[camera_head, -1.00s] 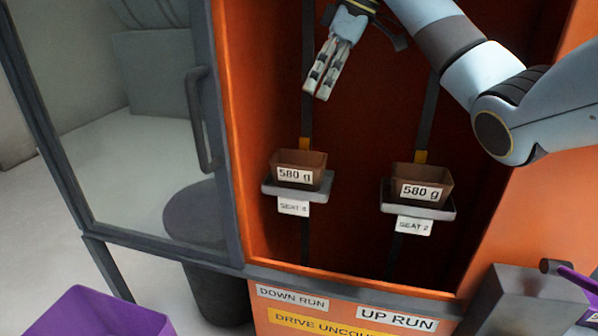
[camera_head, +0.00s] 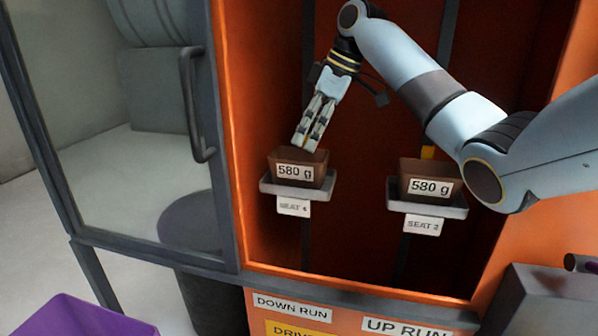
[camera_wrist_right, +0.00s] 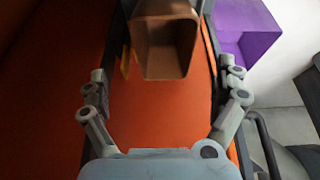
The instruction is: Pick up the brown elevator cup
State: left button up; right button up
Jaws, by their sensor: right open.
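Two brown cups stand upright in the orange elevator housing, each labelled 580 g. The left cup (camera_head: 298,178) sits on the grey SEAT 4 tray (camera_head: 297,190). The right cup (camera_head: 430,190) sits on the SEAT 2 tray (camera_head: 430,208). My right gripper (camera_head: 310,142) is at the upper rim of the left cup, its fingertips just above or behind it; contact cannot be told. In the right wrist view, a brown cup (camera_wrist_right: 167,45) is seen from above, empty, ahead of the wide-apart fingers (camera_wrist_right: 166,88). My left gripper is out of view.
The orange housing frame (camera_head: 235,130) borders the opening, with a grey glazed door (camera_head: 215,170) and handle (camera_head: 195,105) at left. A purple bin (camera_head: 80,318) is at the lower left; it also shows in the right wrist view (camera_wrist_right: 248,30). A dark bucket (camera_head: 215,300) stands below the door.

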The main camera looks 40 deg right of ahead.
aim_at(301, 153)
jog(key=x, duration=0.2)
jog(key=p+x, duration=0.1)
jog(key=x, duration=0.1)
jog(key=shift+a+f, duration=0.15)
jog(key=shift+a, duration=0.25)
jog(key=shift+f, duration=0.45)
jog(key=shift+a, duration=0.1)
jog(key=c, duration=1.8)
